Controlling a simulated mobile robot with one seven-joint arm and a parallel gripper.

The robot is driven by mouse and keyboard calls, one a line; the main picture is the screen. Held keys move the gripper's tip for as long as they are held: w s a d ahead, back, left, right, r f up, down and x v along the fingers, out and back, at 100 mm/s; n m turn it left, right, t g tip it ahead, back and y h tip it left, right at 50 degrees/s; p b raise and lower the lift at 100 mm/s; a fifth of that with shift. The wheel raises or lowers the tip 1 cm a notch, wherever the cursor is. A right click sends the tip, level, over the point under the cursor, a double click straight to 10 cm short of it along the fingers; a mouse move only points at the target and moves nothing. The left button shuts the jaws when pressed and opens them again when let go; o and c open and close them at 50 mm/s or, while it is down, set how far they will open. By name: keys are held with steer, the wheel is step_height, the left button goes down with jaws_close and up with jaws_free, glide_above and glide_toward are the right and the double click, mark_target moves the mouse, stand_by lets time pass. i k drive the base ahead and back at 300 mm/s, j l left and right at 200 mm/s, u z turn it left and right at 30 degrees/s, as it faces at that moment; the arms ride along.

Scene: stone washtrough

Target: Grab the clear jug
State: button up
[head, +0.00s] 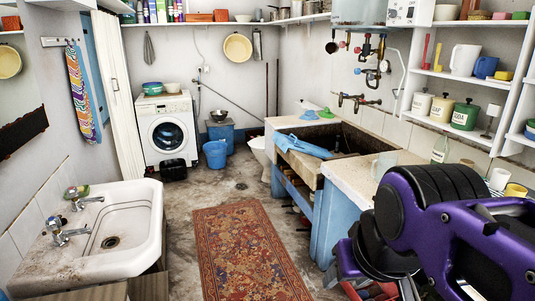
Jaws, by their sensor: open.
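A clear jug (384,164) stands on the pale counter top (365,180) to the right of the stone trough. It is see-through and its outline is faint. My purple and black arm fills the lower right of the head view, in front of the counter's near end. I cannot make out my gripper or its fingertips. The arm hides part of the counter.
The stone trough (330,150) has a blue cloth (303,146) over its edge. A bottle (440,149) stands right of the jug. Wall shelves (455,82) hold tins and jugs. A patterned rug (240,250) covers the middle floor. A white sink (105,235) is at left.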

mark_target(386, 160)
steer(key=i+z, duration=0.1)
steer(key=i, duration=0.5)
steer(key=i+j+z, duration=0.1)
steer(key=i, duration=0.5)
steer(key=i+j+z, duration=0.15)
steer(key=i+z, duration=0.25)
steer(key=i+j+z, duration=0.25)
steer(key=z, duration=0.2)
steer(key=i+j+z, duration=0.25)
steer(key=z, duration=0.15)
steer(key=i+j+z, duration=0.3)
steer(key=z, duration=0.15)
